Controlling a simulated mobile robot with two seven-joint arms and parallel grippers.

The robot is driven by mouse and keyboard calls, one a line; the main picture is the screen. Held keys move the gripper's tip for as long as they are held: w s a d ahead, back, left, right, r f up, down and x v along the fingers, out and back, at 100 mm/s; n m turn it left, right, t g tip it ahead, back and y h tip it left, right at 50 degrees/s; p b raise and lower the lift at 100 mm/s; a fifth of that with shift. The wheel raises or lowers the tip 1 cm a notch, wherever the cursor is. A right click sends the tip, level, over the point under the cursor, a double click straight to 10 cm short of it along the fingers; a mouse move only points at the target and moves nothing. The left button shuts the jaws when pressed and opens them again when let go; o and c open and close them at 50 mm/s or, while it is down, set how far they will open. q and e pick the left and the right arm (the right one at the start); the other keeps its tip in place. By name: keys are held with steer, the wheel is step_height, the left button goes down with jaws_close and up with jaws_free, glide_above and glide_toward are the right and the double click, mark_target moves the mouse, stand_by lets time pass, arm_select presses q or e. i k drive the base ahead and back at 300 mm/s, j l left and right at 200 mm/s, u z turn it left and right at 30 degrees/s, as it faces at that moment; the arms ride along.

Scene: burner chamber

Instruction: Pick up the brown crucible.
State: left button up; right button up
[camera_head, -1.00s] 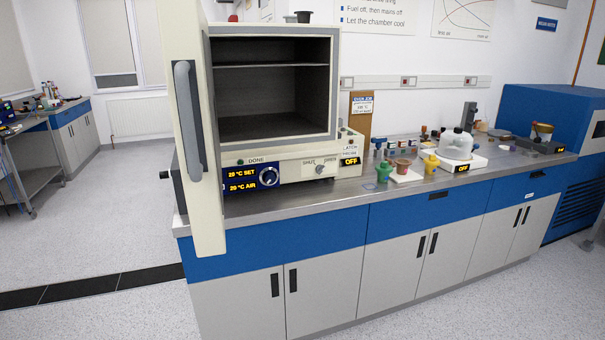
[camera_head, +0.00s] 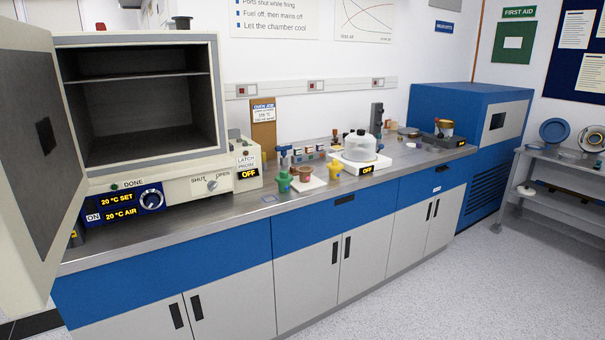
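A small brown crucible (camera_head: 305,173) stands on a pale tile (camera_head: 309,183) on the steel bench top, in the middle of the head view. A green crucible-like pot (camera_head: 284,183) stands just left of it, and a yellow one (camera_head: 335,169) stands to its right. The brown crucible looks upright and its upper part is unobstructed. Neither of my grippers shows in this view.
The open oven (camera_head: 145,95) stands on the bench at left, its door (camera_head: 35,150) swung toward me. A blue cabinet (camera_head: 460,130) closes the bench's right end. The floor in front is clear.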

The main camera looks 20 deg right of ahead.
mark_target(304, 172)
steer(key=i+l, duration=0.1)
steer(key=l, duration=0.2)
steer(key=i+l+u, duration=0.15)
steer(key=l, duration=0.45)
steer(key=i+l+u, duration=0.1)
steer(key=l, duration=0.25)
steer(key=i+l+u, duration=0.1)
steer(key=i+l, duration=0.15)
steer(key=l, duration=0.15)
steer(key=i+l, duration=0.15)
steer(key=l, duration=0.2)
steer(key=i+l+u, duration=0.15)
steer(key=l, duration=0.25)
steer(key=i+l+u, duration=0.1)
steer(key=l, duration=0.3)
steer(key=i+l+u, duration=0.1)
steer(key=l, duration=0.3)
steer(key=i+l, duration=0.1)
steer(key=l, duration=0.3)
steer(key=i+l, duration=0.1)
steer(key=l, duration=0.45)
steer(key=i+l+u, duration=0.15)
steer(key=l, duration=0.45)
